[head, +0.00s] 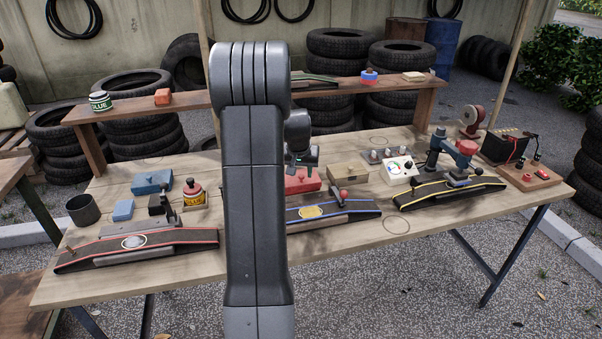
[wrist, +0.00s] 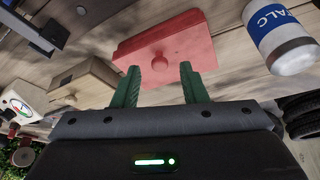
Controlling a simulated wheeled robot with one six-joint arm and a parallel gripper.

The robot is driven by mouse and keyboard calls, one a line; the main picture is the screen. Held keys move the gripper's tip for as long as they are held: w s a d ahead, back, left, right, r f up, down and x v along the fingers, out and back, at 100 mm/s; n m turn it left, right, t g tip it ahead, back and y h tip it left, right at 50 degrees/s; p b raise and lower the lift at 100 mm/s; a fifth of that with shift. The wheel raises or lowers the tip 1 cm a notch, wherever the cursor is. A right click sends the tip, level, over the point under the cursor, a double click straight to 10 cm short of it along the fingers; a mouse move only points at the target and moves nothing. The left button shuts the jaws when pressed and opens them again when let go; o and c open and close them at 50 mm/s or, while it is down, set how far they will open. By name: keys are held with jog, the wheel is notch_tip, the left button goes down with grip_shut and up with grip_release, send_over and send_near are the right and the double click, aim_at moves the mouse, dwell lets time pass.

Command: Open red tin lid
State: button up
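The red tin (head: 303,182) is a low red box on the bench, partly hidden behind my arm in the head view. In the wrist view the red tin (wrist: 190,35) shows its flat lid with a round red knob (wrist: 159,62) on it. My gripper (wrist: 159,78) is open and empty. Its two green fingers point at the tin, with the knob between their tips in the picture. I cannot tell how far the tips are from the lid. In the head view my gripper (head: 303,158) is just above the tin, its fingers mostly hidden. The lid appears closed.
A wooden box (head: 347,173) with a knob and a gauge panel (head: 399,171) stand right of the tin. A white-and-blue talc bottle (wrist: 283,42) stands close to the tin. A blue-edged black ramp (head: 330,211) lies in front, and a raised shelf (head: 340,90) runs behind.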

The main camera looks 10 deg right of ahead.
jog(key=shift+w+d+f, duration=0.1)
jog(key=shift+w+f, duration=0.15)
jog(key=shift+f, duration=0.3)
grip_shut()
